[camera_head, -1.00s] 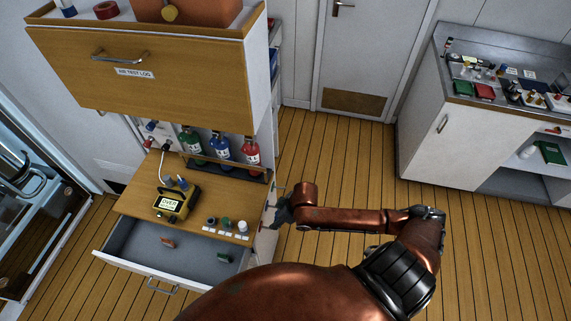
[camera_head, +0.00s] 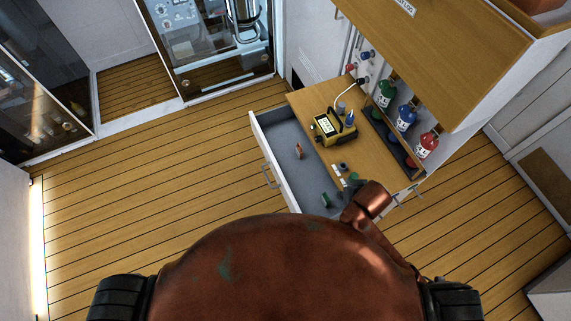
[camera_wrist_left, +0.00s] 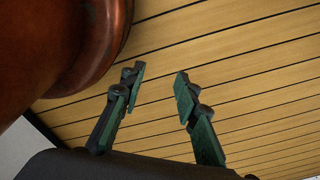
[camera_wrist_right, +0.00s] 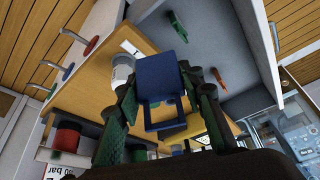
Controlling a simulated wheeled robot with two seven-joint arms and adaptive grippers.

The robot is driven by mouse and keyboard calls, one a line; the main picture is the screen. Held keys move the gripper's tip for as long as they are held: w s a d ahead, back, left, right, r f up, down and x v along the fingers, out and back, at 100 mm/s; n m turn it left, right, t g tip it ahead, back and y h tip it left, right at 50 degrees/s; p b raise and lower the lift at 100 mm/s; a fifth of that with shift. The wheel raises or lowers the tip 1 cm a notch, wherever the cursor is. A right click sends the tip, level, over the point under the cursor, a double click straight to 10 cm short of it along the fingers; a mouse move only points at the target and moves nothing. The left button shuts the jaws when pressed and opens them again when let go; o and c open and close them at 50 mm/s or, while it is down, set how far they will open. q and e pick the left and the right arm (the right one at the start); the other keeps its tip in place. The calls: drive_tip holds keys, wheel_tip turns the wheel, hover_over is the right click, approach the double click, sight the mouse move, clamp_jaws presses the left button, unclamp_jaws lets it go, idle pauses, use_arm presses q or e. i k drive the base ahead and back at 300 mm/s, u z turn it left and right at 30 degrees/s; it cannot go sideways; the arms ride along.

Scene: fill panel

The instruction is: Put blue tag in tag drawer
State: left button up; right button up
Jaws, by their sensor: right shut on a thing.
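The blue tag (camera_wrist_right: 162,82) is a flat square plate with a loop, between the fingertips of my right gripper (camera_wrist_right: 158,98), which is shut on it. In the head view my right gripper (camera_head: 352,186) is near the worktop's front right corner; the tag cannot be made out there. The open grey drawer (camera_head: 278,133) holds a red tag (camera_head: 299,151) and a green tag (camera_head: 326,200), lying apart. The drawer also shows in the right wrist view (camera_wrist_right: 240,45), beyond the blue tag. My left gripper (camera_wrist_left: 156,88) is open and empty above the plank floor.
A yellow meter (camera_head: 332,127) stands on the wooden worktop (camera_head: 350,148). Green, blue (camera_head: 406,117) and red bottles stand in a rack behind it. A large cabinet (camera_head: 440,50) overhangs them. The floor (camera_head: 130,210) at left is clear.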

sight(312, 177)
drive_tip(key=u, duration=1.55)
drive_tip(key=i, duration=2.35)
drive_tip(key=z, duration=3.25)
